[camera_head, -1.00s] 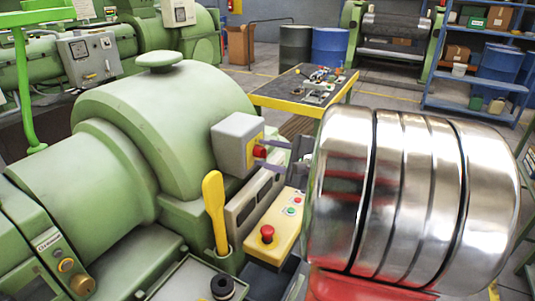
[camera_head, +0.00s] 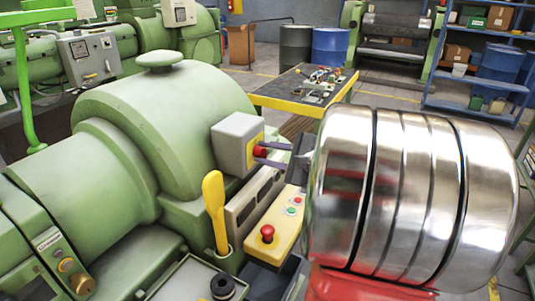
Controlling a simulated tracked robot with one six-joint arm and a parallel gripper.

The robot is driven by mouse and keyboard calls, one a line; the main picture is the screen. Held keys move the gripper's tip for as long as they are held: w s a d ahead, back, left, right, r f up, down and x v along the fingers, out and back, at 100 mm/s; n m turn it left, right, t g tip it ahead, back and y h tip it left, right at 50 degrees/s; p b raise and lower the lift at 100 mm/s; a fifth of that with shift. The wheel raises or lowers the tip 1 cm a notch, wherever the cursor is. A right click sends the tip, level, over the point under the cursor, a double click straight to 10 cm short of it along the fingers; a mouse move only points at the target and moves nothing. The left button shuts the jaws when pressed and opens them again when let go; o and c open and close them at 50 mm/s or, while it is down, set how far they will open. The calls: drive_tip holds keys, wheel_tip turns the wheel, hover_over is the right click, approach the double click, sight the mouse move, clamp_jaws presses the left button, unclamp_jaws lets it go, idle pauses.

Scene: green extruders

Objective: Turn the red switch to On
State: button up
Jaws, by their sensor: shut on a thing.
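The red switch (camera_head: 260,152) sits on the yellow face of a grey box (camera_head: 232,143) fixed to the side of the green extruder (camera_head: 150,115). My gripper (camera_head: 266,154) reaches it from the right, with its two thin fingers around the red knob, one above and one below. The fingers are shut on the switch. The shiny metal cylinder of my arm (camera_head: 410,190) fills the right side and hides part of the gripper's body. The On and Off marks are too small to read.
Below the switch is a yellow panel (camera_head: 285,225) with a red mushroom button (camera_head: 267,233) and small buttons. A yellow lever (camera_head: 214,210) stands to its left. Behind is a table with a yellow edge (camera_head: 300,106) holding tools.

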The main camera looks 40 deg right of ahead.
drive_tip(key=shift+w+d+m+g+y, duration=0.1)
drive_tip(key=shift+d+m+g+y, duration=0.2)
drive_tip(key=shift+m+y, duration=1.25)
drive_tip(key=shift+w+d+m+g+y, duration=0.1)
drive_tip(key=shift+m+g+y, duration=0.4)
drive_tip(key=shift+m, duration=2.1)
drive_tip(key=shift+d+m+g+y, duration=0.15)
drive_tip(key=shift+m+g+y, duration=0.15)
drive_tip(key=shift+m+y, duration=1.25)
drive_tip(key=shift+m+h, duration=0.4)
drive_tip(key=shift+m, duration=0.1)
drive_tip(key=o, duration=1)
drive_tip(key=v, duration=1.3)
drive_tip(key=shift+s+d, duration=0.2)
drive_tip(key=shift+s, duration=0.15)
